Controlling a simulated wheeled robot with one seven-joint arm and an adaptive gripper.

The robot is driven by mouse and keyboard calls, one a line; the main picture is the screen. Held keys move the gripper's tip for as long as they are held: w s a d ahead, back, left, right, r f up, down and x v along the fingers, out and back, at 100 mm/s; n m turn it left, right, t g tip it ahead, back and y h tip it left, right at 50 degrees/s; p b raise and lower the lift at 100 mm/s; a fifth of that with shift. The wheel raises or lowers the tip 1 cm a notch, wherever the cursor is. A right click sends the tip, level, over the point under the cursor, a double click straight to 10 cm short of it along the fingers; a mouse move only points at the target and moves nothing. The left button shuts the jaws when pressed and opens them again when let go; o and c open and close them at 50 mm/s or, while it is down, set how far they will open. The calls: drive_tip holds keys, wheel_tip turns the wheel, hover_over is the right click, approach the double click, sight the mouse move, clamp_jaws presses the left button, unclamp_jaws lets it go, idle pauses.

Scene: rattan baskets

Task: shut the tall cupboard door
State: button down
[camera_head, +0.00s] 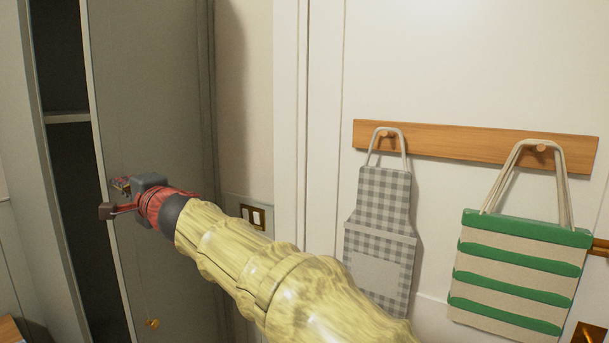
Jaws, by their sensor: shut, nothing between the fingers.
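The tall cupboard (48,165) stands at the left of the head view. Its grey door (150,90) is partly open, with a dark gap between the cupboard's frame and the door's left edge. A small brass knob (152,323) sits low on the door face, near that left edge. My gripper (115,197), red and dark grey, is shut and empty. It appears in front of the door near its left edge, at about mid-height in the picture. I cannot tell whether it touches the door. My arm hides part of the door's lower right.
A shelf (67,117) shows inside the cupboard. On the right, a wooden peg rail (450,141) holds a checked apron (380,215) and a green-striped bag (520,270). A brass switch plate (252,215) is on the wall behind my arm.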

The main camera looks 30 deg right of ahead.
drive_tip(key=w+a+r+m+t+h+p, duration=0.1)
drive_tip(key=w+a+m+h+p, duration=0.2)
drive_tip(key=w+a+p, duration=0.5)
drive_tip(key=w+a+h, duration=0.1)
drive_tip(key=w+a, duration=0.5)
drive_tip(key=a, duration=0.1)
drive_tip(key=shift+a+h, duration=0.3)
drive_tip(key=shift+h, duration=0.1)
drive_tip(key=shift+w+a+f+p, duration=0.1)
drive_tip(key=shift+w+f+p, duration=0.1)
drive_tip(key=shift+p, duration=0.1)
